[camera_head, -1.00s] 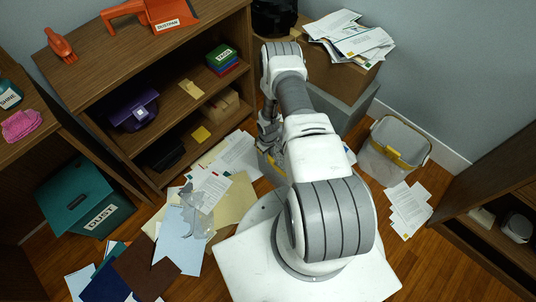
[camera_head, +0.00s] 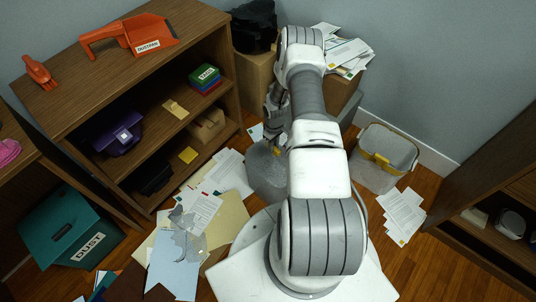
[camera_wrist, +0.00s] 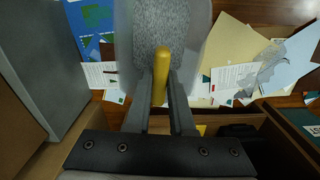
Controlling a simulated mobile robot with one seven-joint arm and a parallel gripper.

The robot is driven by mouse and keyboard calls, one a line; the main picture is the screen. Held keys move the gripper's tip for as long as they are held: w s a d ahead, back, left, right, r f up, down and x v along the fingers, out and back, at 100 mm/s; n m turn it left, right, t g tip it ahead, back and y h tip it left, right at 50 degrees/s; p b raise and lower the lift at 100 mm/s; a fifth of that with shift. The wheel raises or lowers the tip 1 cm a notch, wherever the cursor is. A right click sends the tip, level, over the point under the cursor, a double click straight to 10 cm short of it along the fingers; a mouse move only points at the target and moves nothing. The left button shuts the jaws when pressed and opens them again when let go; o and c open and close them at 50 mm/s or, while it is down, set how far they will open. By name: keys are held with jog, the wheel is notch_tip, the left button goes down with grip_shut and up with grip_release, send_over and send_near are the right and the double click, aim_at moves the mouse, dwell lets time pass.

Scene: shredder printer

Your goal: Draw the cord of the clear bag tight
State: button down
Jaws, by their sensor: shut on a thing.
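The clear bag (camera_head: 268,174), full of grey shreds, stands out beside my arm in the head view, left of my base. It also shows at the top of the wrist view (camera_wrist: 160,30), with see-through sides around the grey shreds. A yellow cord piece (camera_wrist: 161,72) runs from the bag down between my fingers. My gripper (camera_wrist: 161,98) is shut on this yellow piece, just beside the bag. In the head view my gripper (camera_head: 274,128) is partly hidden by my arm. I cannot tell how tight the bag's mouth is.
Papers (camera_head: 228,172) and a torn grey scrap (camera_head: 185,235) lie on the floor. A shelf (camera_head: 150,110) stands left, a teal DUST box (camera_head: 70,225) below it. Bare floor shows beside the bin.

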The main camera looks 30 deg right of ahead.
jog(key=c, duration=0.8)
grip_release()
jog(key=shift+o, duration=0.2)
notch_tip(320, 180, up, 17)
jog(key=p, duration=0.4)
jog(key=shift+r, duration=0.2)
